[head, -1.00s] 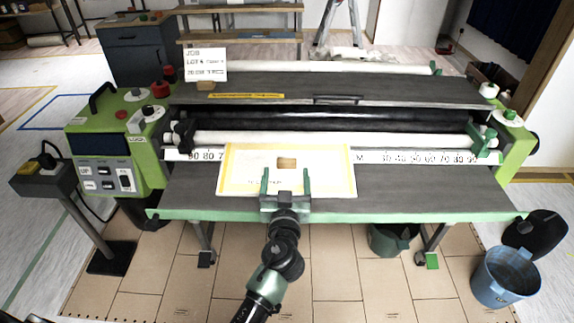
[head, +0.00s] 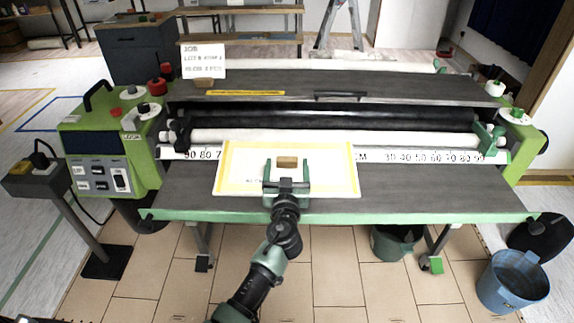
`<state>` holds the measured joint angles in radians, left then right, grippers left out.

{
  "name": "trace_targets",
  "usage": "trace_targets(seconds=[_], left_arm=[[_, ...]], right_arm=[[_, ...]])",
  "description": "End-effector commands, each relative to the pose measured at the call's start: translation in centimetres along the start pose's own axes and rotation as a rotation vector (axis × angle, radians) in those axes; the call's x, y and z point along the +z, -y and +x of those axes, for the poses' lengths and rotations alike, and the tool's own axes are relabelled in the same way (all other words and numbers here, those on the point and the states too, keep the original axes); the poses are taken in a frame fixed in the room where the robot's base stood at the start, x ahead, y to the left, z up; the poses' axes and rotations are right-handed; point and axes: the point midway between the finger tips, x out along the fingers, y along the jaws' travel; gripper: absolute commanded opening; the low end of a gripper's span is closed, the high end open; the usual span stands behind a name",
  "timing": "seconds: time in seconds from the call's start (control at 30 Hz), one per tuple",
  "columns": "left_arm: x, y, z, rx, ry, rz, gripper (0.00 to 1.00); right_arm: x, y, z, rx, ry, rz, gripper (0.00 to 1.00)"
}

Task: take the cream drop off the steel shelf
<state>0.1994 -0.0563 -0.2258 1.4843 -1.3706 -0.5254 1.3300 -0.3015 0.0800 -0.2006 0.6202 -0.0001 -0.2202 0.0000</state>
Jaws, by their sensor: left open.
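The cream drop (head: 335,170) is a flat pale sheet with yellow bands along its edges. It lies on the grey steel shelf (head: 420,186) at the front of the green machine. A small tan block (head: 287,162) shows on the sheet. My left gripper (head: 287,166) is open over the front middle of the sheet, its two fingers pointing away from me on either side of the tan block. I cannot tell whether the fingers touch the sheet. The gripper hides part of the sheet and its printing. My right gripper is not in view.
A white roller (head: 400,138) and a number scale (head: 430,157) run behind the shelf. A control box (head: 100,150) stands left. A blue bucket (head: 512,282) is on the floor at right, and a dark bin (head: 392,243) is under the shelf. The shelf's right part is clear.

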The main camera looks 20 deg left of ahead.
Motion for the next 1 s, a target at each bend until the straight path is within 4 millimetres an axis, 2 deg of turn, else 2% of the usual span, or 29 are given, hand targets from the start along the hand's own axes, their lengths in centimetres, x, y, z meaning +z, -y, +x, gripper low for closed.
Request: trace_targets(seconds=[0.1, 0.33, 0.37, 0.6, 0.63, 0.87, 1.0], left_arm=[[-0.06, 0.01, 1.05, 0.000, 0.000, 0.002, 0.80], [0.02, 0.02, 1.19, 0.000, 0.000, 0.000, 0.80], [0.02, 0.02, 1.19, 0.000, 0.000, 0.000, 0.77], [0.03, 0.01, 1.17, 0.000, 0.000, 0.000, 0.10], [-0.05, 0.00, 1.18, 0.000, -0.001, 0.000, 0.07], [-0.12, 0.00, 1.17, 0.000, -0.001, 0.000, 0.07], [-0.84, -0.01, 1.18, 0.000, -0.001, -0.002, 0.07]], right_arm=[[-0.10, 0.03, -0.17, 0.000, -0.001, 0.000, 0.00], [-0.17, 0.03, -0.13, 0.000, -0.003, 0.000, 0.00], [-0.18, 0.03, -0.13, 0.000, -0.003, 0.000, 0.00], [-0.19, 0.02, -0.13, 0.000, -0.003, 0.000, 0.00], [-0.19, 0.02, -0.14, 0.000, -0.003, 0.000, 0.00], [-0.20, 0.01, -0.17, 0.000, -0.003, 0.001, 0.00], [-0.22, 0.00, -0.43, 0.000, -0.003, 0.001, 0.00]])
